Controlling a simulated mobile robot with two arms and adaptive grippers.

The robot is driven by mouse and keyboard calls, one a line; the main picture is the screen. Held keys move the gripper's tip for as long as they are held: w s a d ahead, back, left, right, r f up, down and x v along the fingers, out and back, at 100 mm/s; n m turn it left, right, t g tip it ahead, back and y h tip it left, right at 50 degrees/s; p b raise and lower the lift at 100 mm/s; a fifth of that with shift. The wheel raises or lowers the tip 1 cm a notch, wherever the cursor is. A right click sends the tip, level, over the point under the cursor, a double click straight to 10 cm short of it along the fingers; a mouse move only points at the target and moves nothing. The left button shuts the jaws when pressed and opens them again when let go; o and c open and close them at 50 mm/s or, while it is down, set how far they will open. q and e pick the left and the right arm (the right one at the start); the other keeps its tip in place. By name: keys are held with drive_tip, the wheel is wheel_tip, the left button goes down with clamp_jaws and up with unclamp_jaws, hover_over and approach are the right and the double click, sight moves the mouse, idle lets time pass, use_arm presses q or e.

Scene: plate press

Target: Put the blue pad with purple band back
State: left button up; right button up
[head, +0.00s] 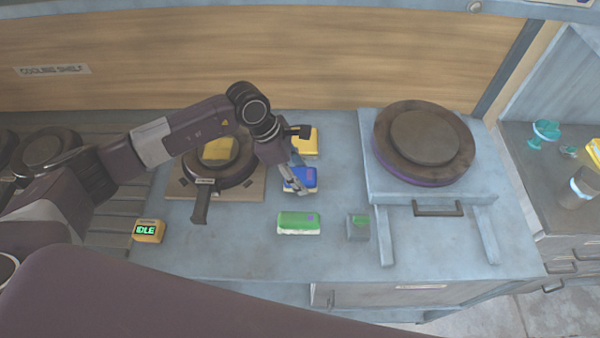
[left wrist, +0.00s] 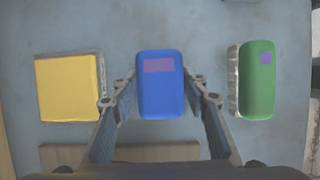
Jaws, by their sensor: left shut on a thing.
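The blue pad with a purple band (head: 301,178) is on or just above the counter, between a yellow pad (head: 305,141) and a green pad (head: 299,222). My left gripper (head: 296,180) reaches down over it from behind and is shut on it. In the left wrist view, the blue pad (left wrist: 160,88) sits between the two fingers of my left gripper (left wrist: 160,101), with its purple band at the far end. I cannot tell whether it touches the counter. My right gripper is not in view.
A pan-like round plate (head: 222,168) with a yellow pad on top lies left of the blue pad. A large round press (head: 424,145) stands right. A grey block with a green top (head: 358,227) and an IDLE display box (head: 148,231) are in front.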

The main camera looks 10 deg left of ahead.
use_arm(q)
drive_tip(key=shift+a+f, duration=0.1)
drive_tip(key=shift+f, duration=0.2)
drive_tip(key=shift+f+b, duration=0.2)
drive_tip(key=shift+b, duration=0.15)
drive_tip(key=o, duration=1)
drive_tip(key=shift+r, duration=0.1)
drive_tip(key=shift+r+p, duration=0.15)
drive_tip(key=shift+p, duration=0.15)
drive_tip(key=shift+a+r, duration=0.1)
drive_tip(key=shift+r, duration=0.1)
drive_tip(key=b+v, duration=0.4)
drive_tip(key=v, duration=0.7)
drive_tip(key=shift+r, duration=0.3)
